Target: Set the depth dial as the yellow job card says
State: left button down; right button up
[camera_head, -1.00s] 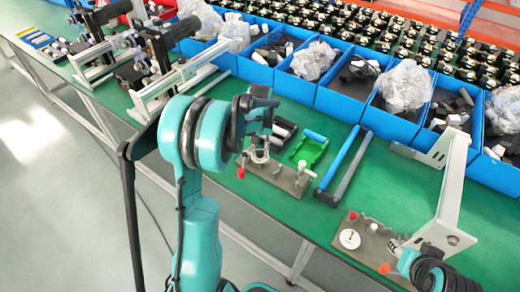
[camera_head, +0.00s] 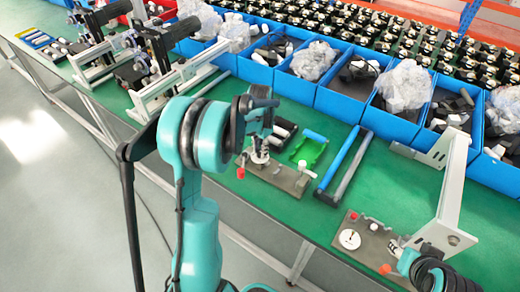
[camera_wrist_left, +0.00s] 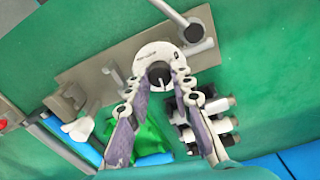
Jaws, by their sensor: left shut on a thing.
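A white dial (camera_wrist_left: 165,52) with a black centre knob (camera_wrist_left: 158,75) and a pale mark sits on a grey-brown plate (camera_wrist_left: 110,55) in the left wrist view. My left gripper (camera_wrist_left: 159,82) is shut on the knob, one fingertip on each side. In the head view the left gripper (camera_head: 259,155) reaches down onto the same plate (camera_head: 288,180) and hides most of the dial. Another white dial (camera_head: 349,239) with a pointer lies on a second plate at the right. My right gripper (camera_head: 399,252) is by that plate; its jaws are unclear. I cannot make out the yellow job card.
A green holder (camera_head: 309,150) and a blue-and-grey bar (camera_head: 344,162) lie near the left plate. A grey bracket (camera_head: 450,190) stands at the right. Blue bins (camera_head: 342,103) line the back. Green table (camera_head: 270,205) is bare along the front.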

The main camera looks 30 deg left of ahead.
pick_arm(q)
jog(key=shift+m, duration=0.4)
jog(key=c, duration=1.3)
grip_release()
notch_tip(320, 180, up, 12)
